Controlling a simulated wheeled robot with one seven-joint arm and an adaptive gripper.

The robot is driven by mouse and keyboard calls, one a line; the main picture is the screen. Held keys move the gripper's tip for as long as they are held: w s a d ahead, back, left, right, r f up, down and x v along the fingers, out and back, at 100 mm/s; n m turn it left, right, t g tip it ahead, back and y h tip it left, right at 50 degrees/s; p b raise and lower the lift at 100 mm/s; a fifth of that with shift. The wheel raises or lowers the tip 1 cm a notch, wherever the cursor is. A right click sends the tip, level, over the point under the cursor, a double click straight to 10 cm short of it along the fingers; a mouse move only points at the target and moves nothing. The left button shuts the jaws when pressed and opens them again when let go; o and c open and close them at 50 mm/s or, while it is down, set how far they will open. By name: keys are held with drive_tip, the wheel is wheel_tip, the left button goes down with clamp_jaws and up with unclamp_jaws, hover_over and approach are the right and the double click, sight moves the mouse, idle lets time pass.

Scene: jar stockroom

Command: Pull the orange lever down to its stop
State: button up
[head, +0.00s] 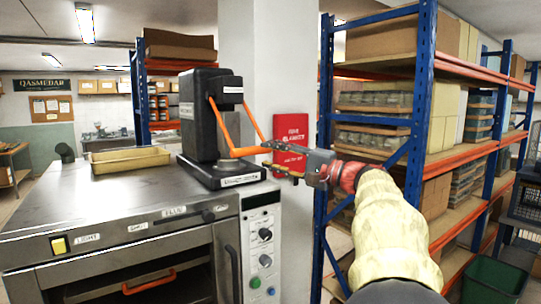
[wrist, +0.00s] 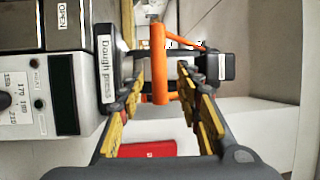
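The dough press (head: 205,115) is a black machine standing on top of the oven, with its label showing in the wrist view (wrist: 106,65). Its orange lever (head: 227,131) has two arms running down from the press head to a crossbar on the near right side. My gripper (head: 269,157) is at the right end of this crossbar. In the wrist view the orange bar (wrist: 160,65) lies between my two yellow-padded fingers, with gaps showing on both sides. My gripper (wrist: 158,92) is open around the bar. Contact with the bar cannot be made out.
The steel oven (head: 120,210) with knobs fills the lower left. A wooden tray (head: 130,160) lies on it. A red fire blanket box (head: 291,140) hangs on the pillar behind my gripper. A blue and orange rack (head: 420,90) with boxes and jars stands close on the right.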

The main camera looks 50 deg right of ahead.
drive_tip(key=shift+n+g+y, duration=0.5)
drive_tip(key=shift+n+y, duration=0.4)
drive_tip(key=w+a+r+p, duration=0.1)
drive_tip(key=a+r+p, duration=0.1)
drive_tip(key=r+p, duration=0.2)
drive_tip(key=w+a+r+p, duration=0.1)
drive_tip(key=a+r+p, duration=0.1)
drive_tip(key=r+p, duration=0.2)
drive_tip(key=w+a+r+p, duration=0.1)
drive_tip(key=r+p, duration=0.4)
drive_tip(key=shift+w+a, duration=0.25)
drive_tip(key=shift+a, duration=0.15)
clamp_jaws()
drive_tip(key=a+r+n+g+h+p, duration=0.1)
drive_tip(key=a+r+n+g+p, duration=0.5)
drive_tip(key=p, duration=1.2)
drive_tip(key=s+d+f+n+g+h+p, duration=0.35)
drive_tip(key=s+d+n+g+h, duration=0.2)
drive_tip(key=s+d, duration=0.25)
drive_tip(key=p+x, duration=0.2)
drive_tip(key=x, duration=1.2)
drive_tip(key=shift+f+g, duration=0.2)
drive_tip(key=shift+g, duration=0.15)
